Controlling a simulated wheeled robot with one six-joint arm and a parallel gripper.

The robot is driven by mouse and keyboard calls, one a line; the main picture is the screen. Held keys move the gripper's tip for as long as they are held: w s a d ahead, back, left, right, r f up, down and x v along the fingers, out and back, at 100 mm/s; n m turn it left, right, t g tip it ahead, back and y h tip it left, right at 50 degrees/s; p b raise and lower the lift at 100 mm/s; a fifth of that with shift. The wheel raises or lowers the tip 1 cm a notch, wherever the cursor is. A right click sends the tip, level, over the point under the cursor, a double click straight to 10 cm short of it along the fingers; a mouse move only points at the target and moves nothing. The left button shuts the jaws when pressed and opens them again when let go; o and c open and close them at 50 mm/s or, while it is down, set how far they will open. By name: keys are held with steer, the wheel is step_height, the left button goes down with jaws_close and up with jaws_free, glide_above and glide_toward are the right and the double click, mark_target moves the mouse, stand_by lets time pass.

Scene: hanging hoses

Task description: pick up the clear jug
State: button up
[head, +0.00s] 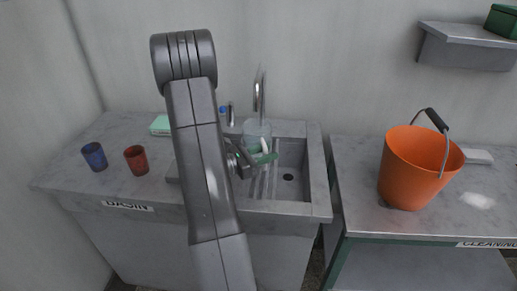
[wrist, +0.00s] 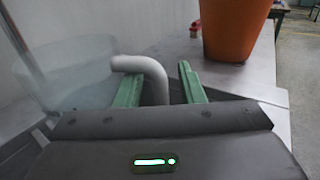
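The clear jug (head: 256,129) stands at the sink below the tap in the head view. Its see-through body fills the left of the wrist view (wrist: 68,75). Its white curved handle (wrist: 148,72) reaches in between the two green fingers of my gripper (wrist: 159,80). The fingers are apart, with a visible gap between the handle and the right finger; the left finger is close beside the handle. In the head view my gripper (head: 264,158) is just in front of the jug, and my arm hides part of the counter. The jug's base is hidden.
The sink basin (head: 291,190) lies right of my gripper, with a metal tap (head: 260,92) behind the jug. Blue (head: 94,156) and red (head: 137,160) cups stand on the left counter. An orange bucket (head: 412,170) stands on the right counter, beyond a gap.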

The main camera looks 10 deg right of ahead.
steer(key=shift+c, duration=0.4)
jaws_close()
steer(key=shift+r, duration=0.15)
